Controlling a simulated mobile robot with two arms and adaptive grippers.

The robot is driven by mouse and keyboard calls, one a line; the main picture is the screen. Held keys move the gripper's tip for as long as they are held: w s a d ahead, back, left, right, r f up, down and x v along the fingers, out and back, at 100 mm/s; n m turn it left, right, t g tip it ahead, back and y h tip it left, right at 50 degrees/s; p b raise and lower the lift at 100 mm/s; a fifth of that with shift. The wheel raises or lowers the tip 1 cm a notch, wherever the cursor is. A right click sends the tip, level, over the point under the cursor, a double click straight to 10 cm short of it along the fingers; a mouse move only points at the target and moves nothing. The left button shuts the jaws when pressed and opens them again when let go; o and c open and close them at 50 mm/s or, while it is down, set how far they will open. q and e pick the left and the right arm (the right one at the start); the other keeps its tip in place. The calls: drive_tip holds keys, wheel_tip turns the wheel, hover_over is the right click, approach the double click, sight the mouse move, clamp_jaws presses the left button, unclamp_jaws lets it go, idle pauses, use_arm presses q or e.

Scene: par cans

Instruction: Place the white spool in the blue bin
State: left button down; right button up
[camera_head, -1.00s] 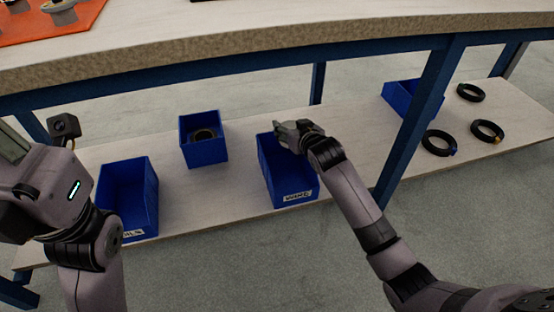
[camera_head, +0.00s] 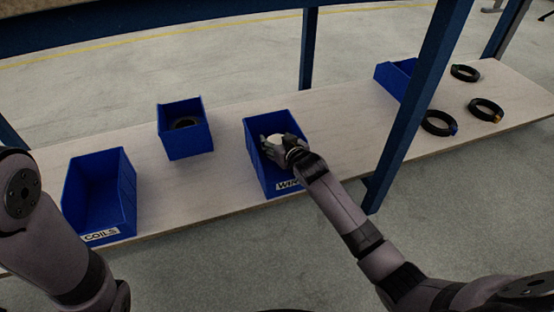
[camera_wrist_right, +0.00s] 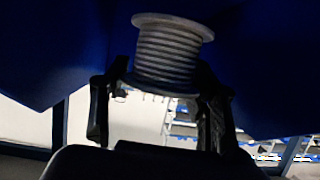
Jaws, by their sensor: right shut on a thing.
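The white spool (camera_head: 275,139) shows as a pale patch at my right gripper in the head view. In the right wrist view the spool (camera_wrist_right: 166,52) is flanged, wound with grey wire, and sits between the two dark fingers. My right gripper (camera_head: 270,147) is shut on it, over or inside the open top of the middle blue bin (camera_head: 256,170). That bin has a white label, partly hidden by my wrist. Blue walls fill both sides of the wrist view. I cannot tell whether the spool touches the bin. My left gripper is out of view.
A blue bin labelled COILS (camera_head: 128,205) stands at the left of the low shelf (camera_head: 225,195). A smaller blue bin (camera_head: 190,143) holds a dark ring. Another bin (camera_head: 392,80) sits behind a blue table leg (camera_head: 425,95). Black coils (camera_head: 486,109) lie at right.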

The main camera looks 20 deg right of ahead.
wheel_tip(320, 180, down, 5)
drive_tip(key=b, duration=0.3)
drive_tip(key=shift+r, duration=0.2)
drive_tip(key=shift+f, duration=0.15)
drive_tip(key=o, duration=1.3)
